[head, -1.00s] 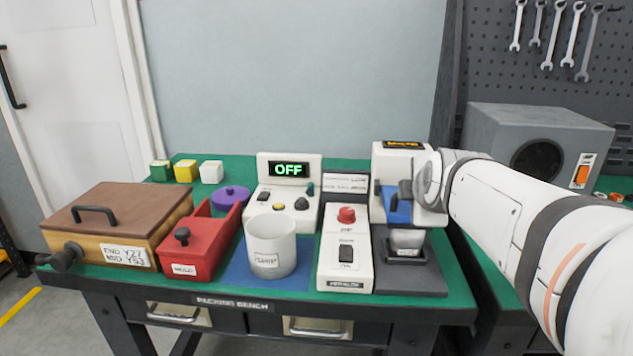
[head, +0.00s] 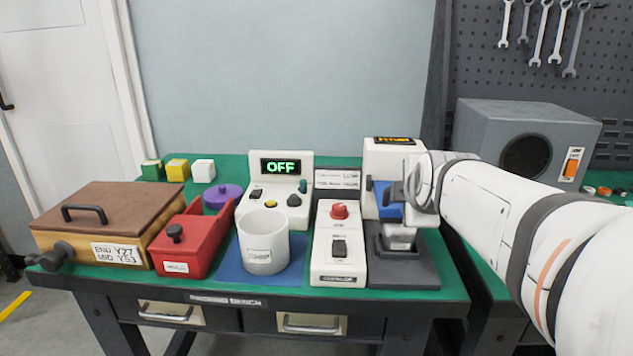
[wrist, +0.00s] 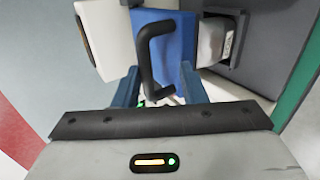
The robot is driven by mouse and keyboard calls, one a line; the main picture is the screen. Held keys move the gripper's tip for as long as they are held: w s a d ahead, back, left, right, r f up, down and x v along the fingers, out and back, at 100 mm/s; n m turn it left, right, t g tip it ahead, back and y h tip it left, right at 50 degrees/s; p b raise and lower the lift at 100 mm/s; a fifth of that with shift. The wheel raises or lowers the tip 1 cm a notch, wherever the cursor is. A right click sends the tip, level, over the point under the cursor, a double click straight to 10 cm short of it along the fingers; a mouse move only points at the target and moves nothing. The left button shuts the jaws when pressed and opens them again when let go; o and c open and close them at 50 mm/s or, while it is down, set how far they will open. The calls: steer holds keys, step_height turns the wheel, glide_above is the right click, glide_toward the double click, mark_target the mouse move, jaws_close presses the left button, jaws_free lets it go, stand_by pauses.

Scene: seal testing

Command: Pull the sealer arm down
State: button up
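The sealer (head: 388,154) is a white machine with an orange display at the back right of the bench. Its sealer arm is blue (head: 390,206) on the front and also shows in the wrist view (wrist: 174,42). A black bar handle (wrist: 146,58) stands out from the blue part. My gripper (wrist: 160,92) is open, with one blue finger on each side of the handle's near end. I cannot tell whether either finger touches it. In the head view my wrist hides part of the sealer and the fingers. A small grey block with a label (head: 398,242) sits below the blue part.
A white switch box with a red knob (head: 339,211) stands just left of the sealer. A white cup (head: 263,250), a red bin (head: 188,250) and a control box reading OFF (head: 280,188) are farther left. A grey box (head: 520,125) stands behind my arm.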

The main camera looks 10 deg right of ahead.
steer(key=shift+f, duration=0.15)
step_height(320, 180, up, 10)
steer(key=p, duration=0.3)
stand_by(0.4)
